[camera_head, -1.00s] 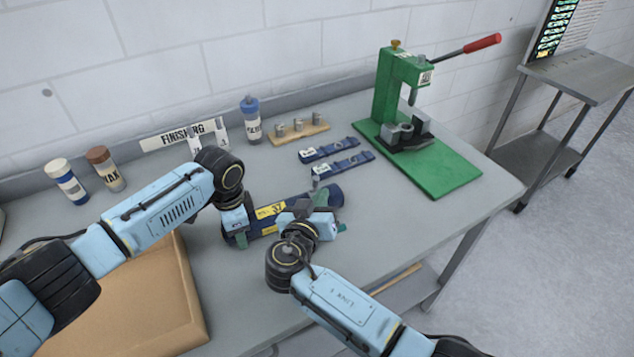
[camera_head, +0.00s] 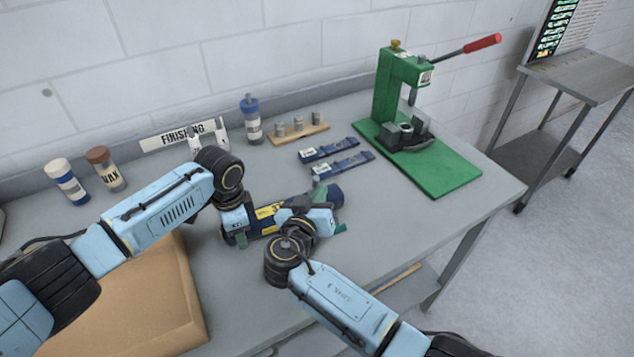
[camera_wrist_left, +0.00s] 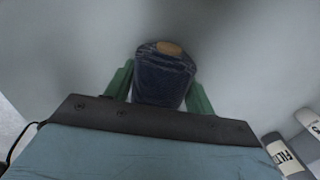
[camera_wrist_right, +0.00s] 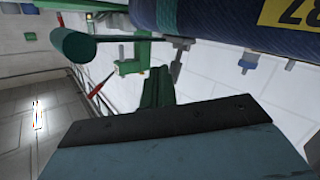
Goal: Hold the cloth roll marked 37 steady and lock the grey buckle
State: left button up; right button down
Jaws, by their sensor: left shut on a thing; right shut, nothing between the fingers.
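The dark blue cloth roll (camera_head: 293,202) lies on the grey bench, its yellow label partly hidden by my arms. In the right wrist view the label (camera_wrist_right: 290,12) reads 37, upside down. My left gripper (camera_head: 238,230) is shut on the roll's left end; in the left wrist view its green fingers flank the roll (camera_wrist_left: 163,80). My right gripper (camera_head: 338,228) is shut and empty by the roll's right end. In the right wrist view its fingers (camera_wrist_right: 157,88) are together, apart from the roll.
Two blue strapped pieces (camera_head: 338,157) lie behind the roll. A green press (camera_head: 402,85) with a red-tipped lever stands at the back right. A wooden peg block (camera_head: 298,130), bottles (camera_head: 252,118) and a FINISHING sign (camera_head: 165,140) line the wall. A brown board (camera_head: 140,300) is front left.

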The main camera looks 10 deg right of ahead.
jog(key=shift+w+a+r, duration=0.15)
jog(key=shift+w+a, duration=0.05)
jog(key=shift+w, duration=0.5)
jog(key=shift+w+a+r, duration=0.15)
jog(key=shift+w, duration=0.55)
dwell(1.1)
jog(key=shift+s+d+f, duration=0.15)
jog(key=shift+s, duration=0.45)
jog(key=shift+s+d+f, duration=0.1)
jog(key=shift+s+d, duration=0.1)
jog(key=shift+s, duration=0.4)
jog(key=shift+s+d+f, duration=0.15)
jog(key=shift+s, duration=0.45)
jog(key=shift+s, duration=0.1)
jog(key=shift+s+d+f, duration=0.2)
jog(key=shift+s, duration=0.55)
jog(key=shift+s+d+f, duration=0.15)
jog(key=shift+s+d, duration=0.1)
jog(key=shift+s, duration=0.55)
jog(key=shift+s+d+f, duration=0.2)
jog(key=shift+s, duration=0.55)
pick_arm(q)
jog(key=o, duration=1.4)
jog(key=shift+o, duration=0.2)
